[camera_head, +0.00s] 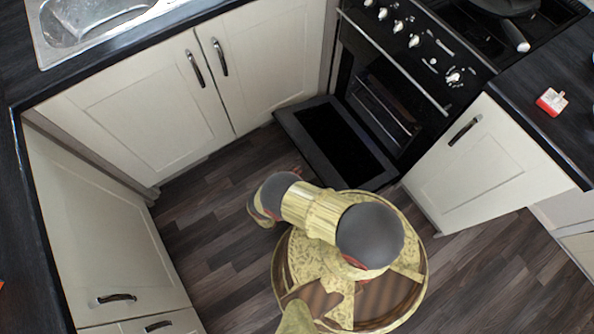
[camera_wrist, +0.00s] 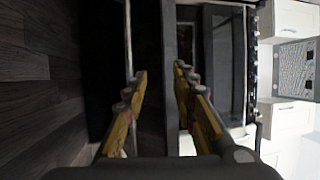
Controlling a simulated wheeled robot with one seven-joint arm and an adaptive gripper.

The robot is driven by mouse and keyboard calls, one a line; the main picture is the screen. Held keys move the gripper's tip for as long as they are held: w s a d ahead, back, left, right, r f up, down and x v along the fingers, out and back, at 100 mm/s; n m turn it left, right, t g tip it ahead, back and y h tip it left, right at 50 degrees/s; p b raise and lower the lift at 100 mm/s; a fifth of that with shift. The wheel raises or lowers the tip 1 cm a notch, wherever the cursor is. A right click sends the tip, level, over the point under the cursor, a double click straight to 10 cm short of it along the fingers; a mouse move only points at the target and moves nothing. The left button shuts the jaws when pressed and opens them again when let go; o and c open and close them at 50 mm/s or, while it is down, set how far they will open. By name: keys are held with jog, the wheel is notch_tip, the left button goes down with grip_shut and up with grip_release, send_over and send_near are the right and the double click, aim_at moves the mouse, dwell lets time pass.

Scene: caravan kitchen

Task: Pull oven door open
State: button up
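The oven (camera_head: 385,85) is black with a row of knobs along its top front. Its lower door (camera_head: 335,140) is folded down, lying out over the floor with its dark inner panel facing up. Rack bars show inside the opening behind it. My gripper is hidden behind my arm in the head view. In the wrist view my gripper (camera_wrist: 159,70) has its two yellow fingers apart, with nothing held between them. A thin metal bar (camera_wrist: 128,40) and dark oven surfaces lie beyond the fingers; I cannot tell whether either finger touches them.
White cupboards (camera_head: 150,90) stand left of the oven, and another cupboard front (camera_head: 475,170) stands to its right. A sink (camera_head: 90,30) and a pan (camera_head: 510,15) are on top. Wood-look floor (camera_head: 205,235) is clear around my base.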

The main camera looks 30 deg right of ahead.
jog(key=shift+v, duration=1.2)
